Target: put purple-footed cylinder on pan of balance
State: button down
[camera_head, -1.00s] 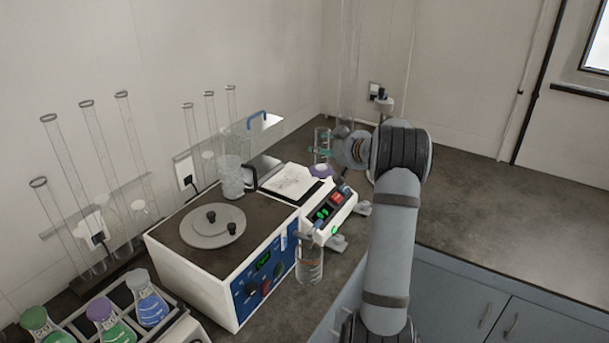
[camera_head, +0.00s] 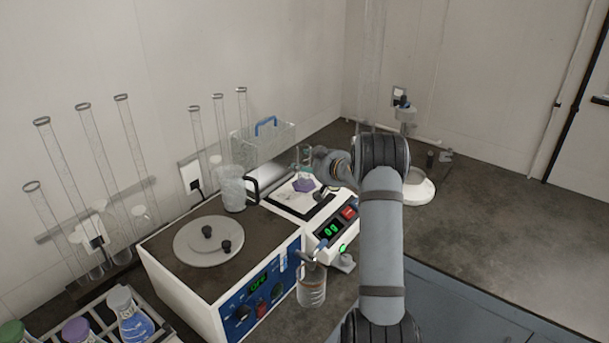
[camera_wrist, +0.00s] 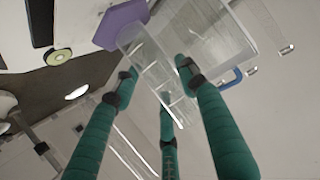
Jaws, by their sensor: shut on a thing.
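The purple-footed cylinder is clear, with a hexagonal purple foot (camera_head: 303,186). In the head view it stands about upright over the pan of the balance (camera_head: 285,200); I cannot tell whether the foot touches it. My gripper (camera_head: 309,168) is shut on the cylinder above the foot. In the wrist view the green fingers of my gripper (camera_wrist: 158,76) surround the clear tube, with the purple foot (camera_wrist: 120,24) beyond their tips. The balance (camera_head: 333,225) has a lit green display and a red button.
A brown-topped device with a round lid (camera_head: 208,239) stands left of the balance. A clear beaker (camera_head: 232,188) sits at its back corner, and another beaker (camera_head: 311,286) stands in front. A clear box with a blue handle (camera_head: 266,127) is behind. The counter at right is mostly clear.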

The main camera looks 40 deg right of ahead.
aim_at(308, 175)
jog(key=shift+w+a+f, duration=0.2)
jog(key=shift+w+f, duration=0.1)
jog(key=shift+w, duration=0.1)
jog(key=shift+f, duration=1.85)
jog(key=shift+f, duration=0.2)
jog(key=c, duration=1)
grip_release()
jog(key=shift+c, duration=0.2)
jog(key=shift+o, duration=0.2)
jog(key=shift+r, duration=0.2)
jog(key=b+v, duration=0.2)
jog(key=v, duration=1)
